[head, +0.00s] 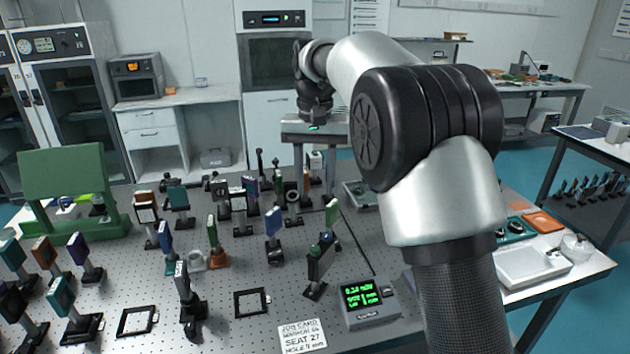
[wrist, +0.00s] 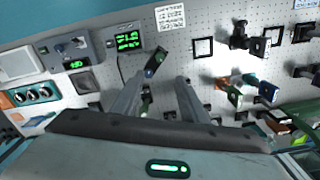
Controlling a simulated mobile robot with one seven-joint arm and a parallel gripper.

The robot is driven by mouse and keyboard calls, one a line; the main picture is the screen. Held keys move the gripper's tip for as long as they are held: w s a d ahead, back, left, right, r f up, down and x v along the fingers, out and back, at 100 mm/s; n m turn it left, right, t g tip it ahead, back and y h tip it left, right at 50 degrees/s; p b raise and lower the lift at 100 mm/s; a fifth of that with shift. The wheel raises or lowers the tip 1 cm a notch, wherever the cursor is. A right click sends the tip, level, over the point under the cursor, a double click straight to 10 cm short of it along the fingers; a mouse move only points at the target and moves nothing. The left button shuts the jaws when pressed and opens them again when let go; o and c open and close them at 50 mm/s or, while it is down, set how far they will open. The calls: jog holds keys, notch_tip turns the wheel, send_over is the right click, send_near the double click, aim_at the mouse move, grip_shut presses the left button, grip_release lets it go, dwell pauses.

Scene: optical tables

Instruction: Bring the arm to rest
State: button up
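My arm is raised over the optical table (head: 225,285) and fills the right middle of the head view. It bends away at the elbow, and its far end hangs above the back of the table. My gripper (head: 314,124) is at that far end, small, with a green light; its fingers are hard to make out there. In the wrist view, my gripper (wrist: 162,80) shows two grey fingers spread apart with a gap between them. I see nothing held. Mounted optics stand on the table beyond the fingertips, apart from them as far as I can tell.
Many posts with optics crowd the perforated table. A green-lit readout (head: 368,296) and a paper card (head: 303,337) are at its front. A white tray (head: 528,264) lies on the right. A green panel (head: 68,185) stands at the left. Cabinets line the back wall.

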jog(key=s+d+r+t, duration=0.1)
jog(key=s+d+r, duration=0.3)
jog(key=s+d, duration=0.15)
jog(key=s+d+r+t, duration=0.2)
jog(key=s+d+r, duration=0.2)
jog(key=s, duration=0.3)
jog(key=s+d+f+t, duration=0.1)
jog(key=s+d+f, duration=0.2)
jog(key=s, duration=0.6)
jog(key=s+d+f+t, duration=0.1)
jog(key=s+d+f, duration=0.2)
jog(key=s, duration=0.6)
jog(key=shift+d+f+n+t, duration=0.3)
jog(key=shift+d+f, duration=0.05)
jog(key=shift+f, duration=0.05)
